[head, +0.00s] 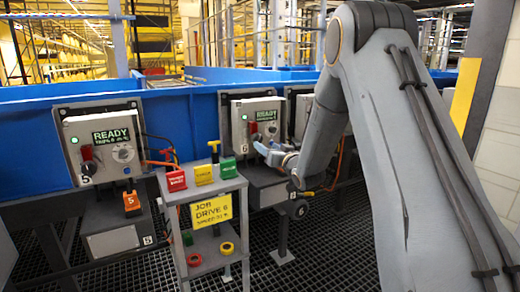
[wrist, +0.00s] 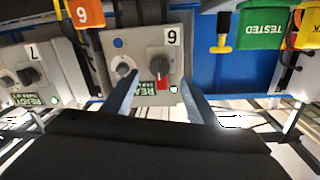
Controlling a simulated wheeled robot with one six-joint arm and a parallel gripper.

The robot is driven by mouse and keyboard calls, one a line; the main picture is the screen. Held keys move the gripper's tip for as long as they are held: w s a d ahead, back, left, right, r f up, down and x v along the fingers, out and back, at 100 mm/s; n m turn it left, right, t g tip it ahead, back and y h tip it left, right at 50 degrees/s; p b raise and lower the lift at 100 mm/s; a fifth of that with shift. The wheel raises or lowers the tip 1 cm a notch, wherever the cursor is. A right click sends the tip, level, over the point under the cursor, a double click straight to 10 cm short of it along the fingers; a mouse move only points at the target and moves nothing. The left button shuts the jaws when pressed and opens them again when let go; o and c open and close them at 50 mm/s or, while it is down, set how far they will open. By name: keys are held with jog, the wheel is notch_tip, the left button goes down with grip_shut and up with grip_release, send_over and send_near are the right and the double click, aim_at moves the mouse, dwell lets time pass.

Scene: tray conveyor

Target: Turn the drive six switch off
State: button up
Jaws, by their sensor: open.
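The drive six box (head: 238,128) is a grey panel on the blue conveyor side, with a lit green READY screen. In the wrist view the panel (wrist: 112,40) appears upside down. Its switch (wrist: 158,65) is a dark rotary knob with a red part pointing towards the READY screen. A round grey fitting sits beside it. My gripper (head: 268,152) is in front of the box in the head view. In the wrist view my gripper (wrist: 158,86) is open, with one finger on each side of the switch. Contact with the knob cannot be told.
A small stand (head: 212,192) with red, yellow and green tags and a yellow JOB DRIVE 6 sign stands left of my arm. The drive five box (head: 75,140) is farther left. An orange tag (wrist: 88,12) hangs below the drive six box. The floor is dark grating.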

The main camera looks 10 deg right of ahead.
aim_at(260, 141)
jog(key=x, duration=0.7)
jog(key=shift+w, duration=0.35)
jog(key=shift+b, duration=0.3)
jog(key=c, duration=1.1)
